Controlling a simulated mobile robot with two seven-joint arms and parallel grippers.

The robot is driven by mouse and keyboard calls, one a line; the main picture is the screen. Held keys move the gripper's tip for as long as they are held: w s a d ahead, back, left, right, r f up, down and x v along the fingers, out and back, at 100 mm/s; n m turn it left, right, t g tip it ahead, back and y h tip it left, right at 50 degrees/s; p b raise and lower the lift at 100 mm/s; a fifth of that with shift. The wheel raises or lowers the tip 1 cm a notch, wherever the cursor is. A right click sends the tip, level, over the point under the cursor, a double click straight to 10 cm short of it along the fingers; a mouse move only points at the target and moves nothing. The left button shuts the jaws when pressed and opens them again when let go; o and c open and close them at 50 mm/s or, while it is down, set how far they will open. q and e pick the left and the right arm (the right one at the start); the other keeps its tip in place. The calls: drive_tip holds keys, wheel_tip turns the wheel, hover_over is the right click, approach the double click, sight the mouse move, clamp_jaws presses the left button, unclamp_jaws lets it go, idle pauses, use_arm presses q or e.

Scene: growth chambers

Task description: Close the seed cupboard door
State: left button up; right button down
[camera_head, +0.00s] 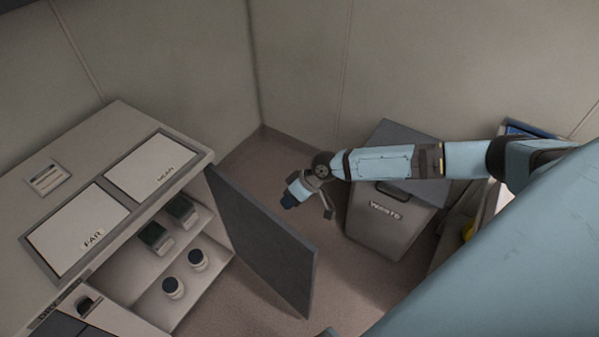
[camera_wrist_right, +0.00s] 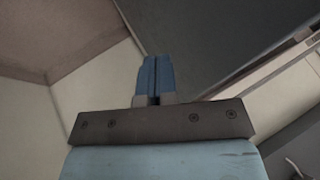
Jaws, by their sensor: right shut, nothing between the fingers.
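The seed cupboard door (camera_head: 262,245) is a dark grey panel standing wide open, swung out from the right end of the cupboard opening. Behind it the shelves of the seed cupboard (camera_head: 120,292) show, with dark boxes (camera_head: 168,222) above and white jars with dark lids (camera_head: 185,273) below. My right gripper (camera_head: 289,201) is shut and empty on the outer side of the door, near its upper edge; I cannot tell whether it touches. In the right wrist view its blue fingers (camera_wrist_right: 155,77) are together, with a dark panel (camera_wrist_right: 220,40), likely the door, beyond them. My left gripper is not in view.
A grey waste bin (camera_head: 385,222) stands right of the door, under my right arm. Bare floor (camera_head: 345,290) lies between door and bin.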

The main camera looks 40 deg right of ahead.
use_arm(q)
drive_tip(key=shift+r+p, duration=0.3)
drive_tip(key=shift+p, duration=0.2)
use_arm(e)
drive_tip(key=shift+s+a+f, duration=0.15)
drive_tip(key=shift+s+a, duration=0.05)
drive_tip(key=shift+a, duration=0.85)
drive_tip(key=shift+s+a+f, duration=0.1)
drive_tip(key=shift+s+a, duration=0.1)
drive_tip(key=shift+a, duration=0.85)
